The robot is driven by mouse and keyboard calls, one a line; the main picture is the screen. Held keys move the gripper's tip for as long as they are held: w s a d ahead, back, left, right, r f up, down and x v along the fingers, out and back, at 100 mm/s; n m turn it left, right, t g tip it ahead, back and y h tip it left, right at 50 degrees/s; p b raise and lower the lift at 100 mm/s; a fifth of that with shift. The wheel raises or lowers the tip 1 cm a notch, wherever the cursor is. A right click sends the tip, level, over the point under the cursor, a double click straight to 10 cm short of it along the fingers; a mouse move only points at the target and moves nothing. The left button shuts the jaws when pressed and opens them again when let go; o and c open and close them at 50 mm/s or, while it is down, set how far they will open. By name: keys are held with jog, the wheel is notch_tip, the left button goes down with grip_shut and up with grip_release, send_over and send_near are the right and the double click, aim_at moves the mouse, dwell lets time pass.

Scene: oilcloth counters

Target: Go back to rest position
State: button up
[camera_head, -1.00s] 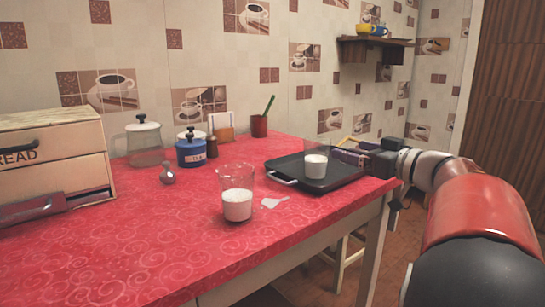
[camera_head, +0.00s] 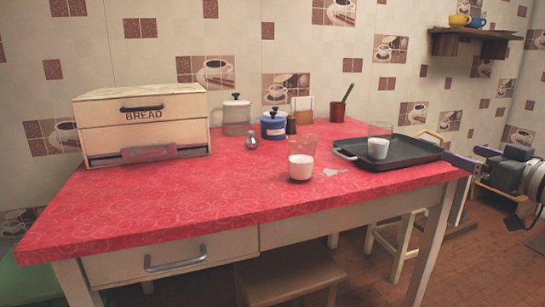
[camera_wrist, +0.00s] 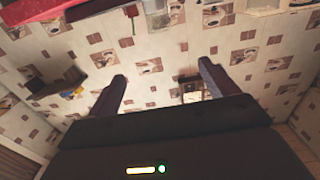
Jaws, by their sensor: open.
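My gripper (camera_head: 468,157) is at the right, off the table's right end, and apart from the black tray (camera_head: 408,154). In the wrist view its two dark fingers (camera_wrist: 162,71) are spread wide with nothing between them, and they face the tiled wall. A glass with some milk (camera_head: 379,149) stands upright on the tray.
A second glass of milk (camera_head: 300,168) stands on the red table (camera_head: 190,195), beside a small white spill (camera_head: 334,171). A bread box (camera_head: 142,128), jars and a red cup (camera_head: 337,112) stand behind. A stool (camera_head: 288,273) is below. A shelf (camera_head: 470,42) hangs at upper right.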

jog(key=w+a+r+m+t+h+p, duration=0.25)
jog(key=r+m+h, duration=0.2)
jog(key=h, duration=0.25)
jog(key=s+a+f+g+p, duration=0.3)
jog(key=s+a+f+g, duration=1.1)
jog(key=s+a+f, duration=0.7)
jog(key=s+f, duration=0.2)
jog(key=s, duration=0.1)
jog(key=shift+s+a+y+p, duration=0.15)
jog(key=shift+a+y+p, duration=0.15)
jog(key=shift+y+p, duration=0.1)
